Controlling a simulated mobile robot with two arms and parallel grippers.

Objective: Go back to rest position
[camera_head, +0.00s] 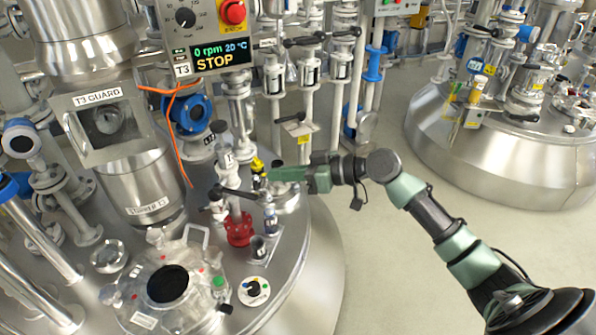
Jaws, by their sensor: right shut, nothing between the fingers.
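My right arm comes in from the lower right and reaches left over the steel reactor lid (300,235). My right gripper (262,176) is shut and empty. It is level, with its fingers pointing left, close to a small yellow part (257,164) and the white pipe with a red flange (239,229). I cannot tell whether it touches either one. My left gripper is not in view.
An open round port (168,284) lies at the front of the lid. The T3 display (213,58) reads 0 rpm, 20 °C, STOP. A black lever (238,193) and vertical pipes crowd the gripper. A second vessel (470,150) stands right; floor (385,260) between is clear.

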